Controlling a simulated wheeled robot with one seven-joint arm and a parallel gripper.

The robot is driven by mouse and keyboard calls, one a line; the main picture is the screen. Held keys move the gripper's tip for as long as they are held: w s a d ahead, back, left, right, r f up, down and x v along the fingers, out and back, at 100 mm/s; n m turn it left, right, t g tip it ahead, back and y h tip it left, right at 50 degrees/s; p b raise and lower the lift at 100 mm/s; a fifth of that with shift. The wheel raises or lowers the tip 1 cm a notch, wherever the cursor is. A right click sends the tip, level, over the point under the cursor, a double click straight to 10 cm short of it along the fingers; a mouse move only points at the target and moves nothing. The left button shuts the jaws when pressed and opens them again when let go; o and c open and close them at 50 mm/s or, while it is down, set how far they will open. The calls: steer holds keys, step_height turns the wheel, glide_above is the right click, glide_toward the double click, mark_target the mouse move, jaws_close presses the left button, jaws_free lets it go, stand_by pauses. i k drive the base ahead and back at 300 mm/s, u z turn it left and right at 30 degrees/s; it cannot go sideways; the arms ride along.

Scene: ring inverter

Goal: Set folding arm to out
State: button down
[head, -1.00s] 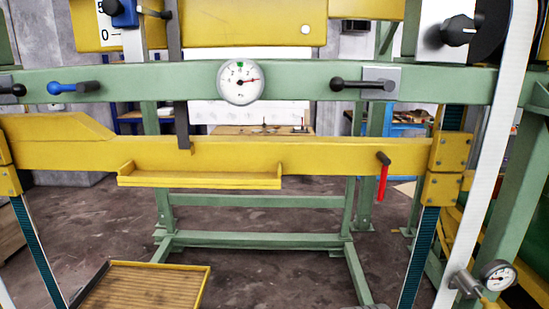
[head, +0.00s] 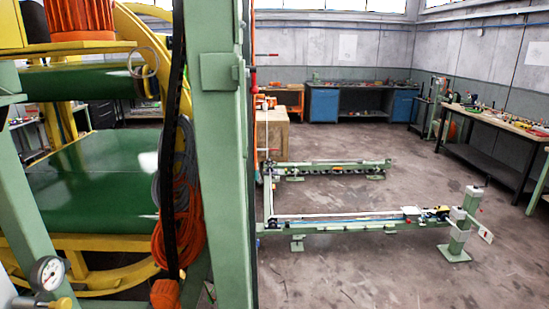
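My gripper is not in view. I cannot tell for sure which part is the folding arm. A low green frame (head: 350,227) with long rails reaches out over the floor to the right of a tall green post (head: 222,150). A short green upright (head: 459,228) with a grey block stands at its near right end, and a pale plate juts out beside it. A second low rail (head: 335,166) runs parallel farther back. Where the rails meet the machine is partly hidden by the post.
Left of the post are a green belt (head: 95,185), a yellow ring (head: 140,30), hanging orange cable (head: 180,225) and a round gauge (head: 47,273). A workbench (head: 500,125) stands along the right wall and blue cabinets (head: 323,104) at the back. The floor at front right is clear.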

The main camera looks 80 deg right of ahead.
mark_target(240, 73)
steer(key=z, duration=0.1)
steer(key=k, duration=0.35)
steer(key=z, duration=0.8)
steer(key=i, duration=0.5)
steer(key=u, duration=0.05)
